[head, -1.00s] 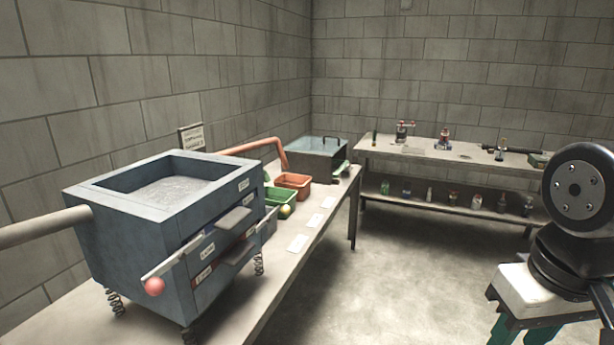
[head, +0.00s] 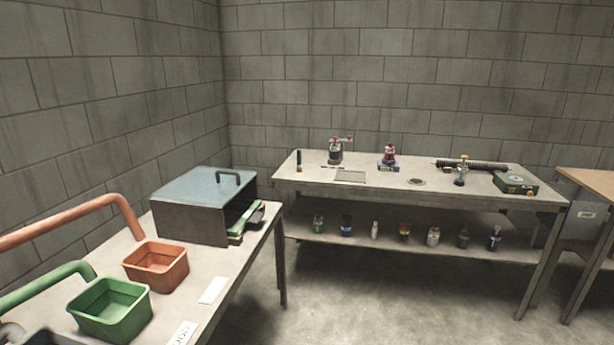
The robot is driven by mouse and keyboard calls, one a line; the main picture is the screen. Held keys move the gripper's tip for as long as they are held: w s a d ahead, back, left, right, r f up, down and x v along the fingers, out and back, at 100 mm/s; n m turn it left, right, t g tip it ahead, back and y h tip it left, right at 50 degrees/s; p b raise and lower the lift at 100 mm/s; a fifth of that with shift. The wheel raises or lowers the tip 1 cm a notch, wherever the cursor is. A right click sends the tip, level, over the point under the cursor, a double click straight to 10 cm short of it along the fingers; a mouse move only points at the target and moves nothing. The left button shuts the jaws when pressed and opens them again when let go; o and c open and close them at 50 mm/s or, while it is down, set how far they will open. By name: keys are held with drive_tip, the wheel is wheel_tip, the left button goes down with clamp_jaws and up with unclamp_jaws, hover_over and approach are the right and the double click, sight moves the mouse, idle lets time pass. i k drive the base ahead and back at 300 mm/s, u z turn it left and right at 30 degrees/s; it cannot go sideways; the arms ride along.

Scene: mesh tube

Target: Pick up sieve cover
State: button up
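No part is clearly marked as the sieve cover. A flat blue-grey lid with a dark handle (head: 198,187) lies on top of a dark metal box (head: 190,222) at the far end of the left bench; I cannot tell if this is the cover. A small flat mesh-like plate (head: 351,176) lies on the back table, and a round flat piece (head: 416,182) lies to its right. My gripper is out of view, so its distance to these things cannot be seen.
The left bench (head: 241,262) carries an orange bin (head: 155,265), a green bin (head: 110,309) and bent pipes. The back table (head: 400,194) holds several small devices, with bottles on its shelf. The concrete floor (head: 380,292) between them is clear.

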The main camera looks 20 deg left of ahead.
sight(202, 184)
drive_tip(key=u, duration=0.05)
drive_tip(key=i, duration=1.5)
drive_tip(key=u, duration=0.95)
drive_tip(key=i, duration=0.85)
drive_tip(key=u, duration=1.25)
drive_tip(key=i, duration=0.45)
drive_tip(key=u, duration=0.4)
